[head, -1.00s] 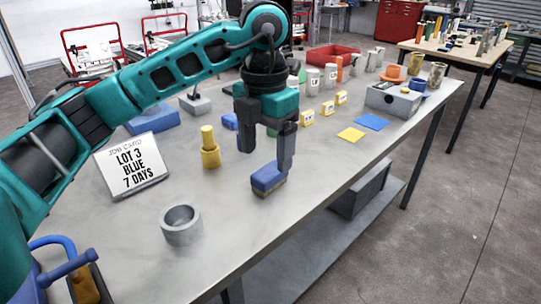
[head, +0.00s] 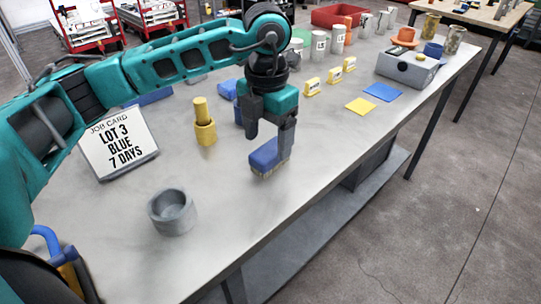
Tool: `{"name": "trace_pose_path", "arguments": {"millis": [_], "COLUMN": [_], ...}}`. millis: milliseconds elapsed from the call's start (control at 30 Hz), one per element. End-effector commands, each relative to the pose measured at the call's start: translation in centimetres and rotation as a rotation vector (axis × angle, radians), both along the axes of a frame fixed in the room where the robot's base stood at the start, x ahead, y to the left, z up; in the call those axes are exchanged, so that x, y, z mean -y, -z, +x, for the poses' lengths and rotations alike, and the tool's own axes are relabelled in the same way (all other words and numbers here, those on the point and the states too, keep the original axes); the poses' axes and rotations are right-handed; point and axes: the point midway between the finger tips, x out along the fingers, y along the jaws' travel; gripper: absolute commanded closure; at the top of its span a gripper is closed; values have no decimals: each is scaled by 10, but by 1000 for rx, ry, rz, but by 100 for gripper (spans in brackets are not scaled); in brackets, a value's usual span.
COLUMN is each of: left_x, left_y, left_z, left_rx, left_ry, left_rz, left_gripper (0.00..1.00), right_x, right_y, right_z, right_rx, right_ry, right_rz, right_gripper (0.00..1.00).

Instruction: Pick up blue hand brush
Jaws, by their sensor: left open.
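The blue hand brush (head: 264,155), a blue block with tan bristles below, rests bristles down on the grey table (head: 215,240). My left gripper (head: 268,147) points down over it, open. One finger is at the brush's far left side and the other overlaps its right end in the picture. The fingers are around or just above the brush; I cannot tell if they touch it. My right gripper is not in view.
A grey cup (head: 172,222) stands front left of the brush. A yellow peg part (head: 204,130) and the job card (head: 118,148) stand left. Yellow labelled blocks (head: 312,87) and flat yellow (head: 360,105) and blue (head: 383,92) pieces lie right. The table's front edge is close.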

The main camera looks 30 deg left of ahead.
Motion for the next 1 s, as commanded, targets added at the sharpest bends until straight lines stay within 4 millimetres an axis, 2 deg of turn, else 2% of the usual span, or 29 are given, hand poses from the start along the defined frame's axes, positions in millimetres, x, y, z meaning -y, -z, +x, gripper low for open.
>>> {"name": "trace_pose_path", "arguments": {"millis": [333,633,1000], "left_x": [1,1,1], "left_y": [45,51,51], "left_z": [9,10,10], "left_rx": [-3,0,0], "left_ry": [0,0,-1], "left_rz": [0,-1,-1], "left_gripper": [22,22,57], "right_x": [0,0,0], "right_y": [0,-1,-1], "right_z": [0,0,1], "right_rx": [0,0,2], "right_ry": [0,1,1], "right_rz": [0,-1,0], "right_gripper": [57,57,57]}}
